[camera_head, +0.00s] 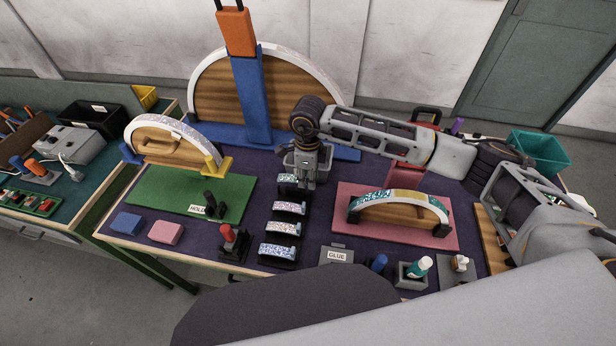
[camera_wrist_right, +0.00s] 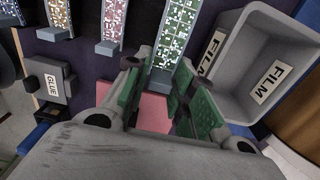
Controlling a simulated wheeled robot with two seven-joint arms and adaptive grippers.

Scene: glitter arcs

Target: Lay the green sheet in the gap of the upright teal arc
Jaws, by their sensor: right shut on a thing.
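The upright teal arc (camera_head: 376,198) stands on a pink mat (camera_head: 455,240). It has a white rim with teal glitter on both sides and a tan bare gap (camera_head: 408,194) near its top. The green sheet (camera_wrist_right: 169,42) is a narrow glittery strip at the end of a row of strips. My right gripper (camera_head: 308,178) is over the far end of that row, left of the arc. In the right wrist view my right gripper (camera_wrist_right: 161,82) is shut on the near end of the green sheet. My left gripper is not in view.
Other glitter strips (camera_head: 288,208) lie on black holders beside the sheet. A grey film bin (camera_wrist_right: 235,55) stands close to the gripper. A glue plate (camera_head: 338,256) and a bottle (camera_head: 420,266) are at the front. A large arch (camera_head: 311,62) stands behind.

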